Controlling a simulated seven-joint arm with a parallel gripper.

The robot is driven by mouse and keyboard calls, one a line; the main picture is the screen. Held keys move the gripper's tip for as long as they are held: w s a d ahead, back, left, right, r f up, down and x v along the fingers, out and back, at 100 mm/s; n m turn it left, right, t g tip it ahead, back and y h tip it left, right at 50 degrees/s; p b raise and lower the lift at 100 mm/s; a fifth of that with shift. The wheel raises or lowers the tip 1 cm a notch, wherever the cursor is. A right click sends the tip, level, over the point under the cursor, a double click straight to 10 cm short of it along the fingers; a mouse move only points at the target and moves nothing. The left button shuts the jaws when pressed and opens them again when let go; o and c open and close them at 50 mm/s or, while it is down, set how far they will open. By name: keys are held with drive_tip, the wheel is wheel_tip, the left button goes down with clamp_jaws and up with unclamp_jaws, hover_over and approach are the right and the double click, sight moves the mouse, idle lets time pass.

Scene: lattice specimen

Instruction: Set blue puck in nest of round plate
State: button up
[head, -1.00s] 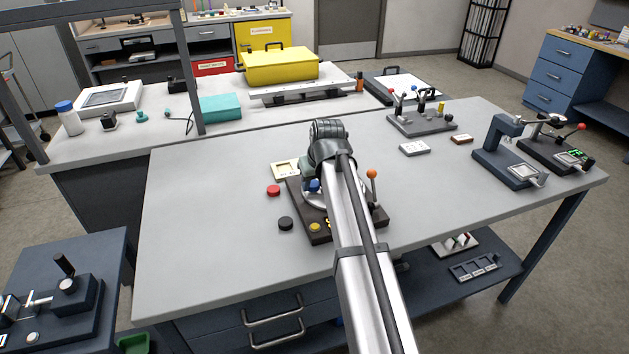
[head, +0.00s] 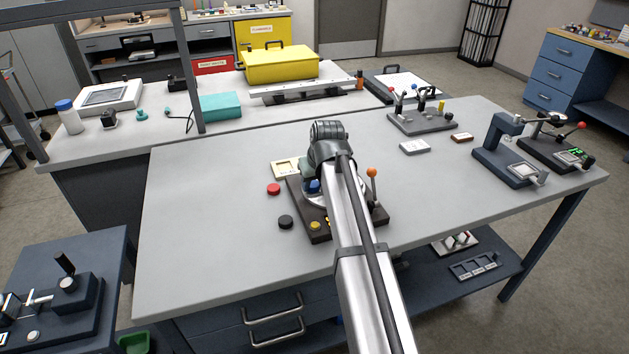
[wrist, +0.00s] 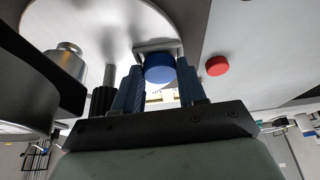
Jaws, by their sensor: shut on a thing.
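The blue puck (wrist: 160,68) is held between the two fingers of my gripper (wrist: 160,84) in the wrist view. In the head view a bit of the blue puck (head: 313,186) shows at the left of my wrist. The round plate (wrist: 95,22) is a pale metal disc, and the puck is seen against its edge in the wrist view. In the head view a rim of the round plate (head: 311,201) shows beside my arm, on a dark base (head: 297,208). My arm hides much of the plate. I cannot tell whether the puck touches it, and the nest is not clearly visible.
A red puck (head: 273,189) and a black puck (head: 286,222) lie left of the base. A lever with an orange knob (head: 371,174) rises right of my arm. A small cream tray (head: 285,169) sits behind. The table's left part is clear.

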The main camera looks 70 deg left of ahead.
drive_tip(key=shift+f, duration=0.1)
drive_tip(key=o, duration=1.2)
drive_tip(key=shift+d+f, duration=0.1)
drive_tip(key=shift+o, duration=0.2)
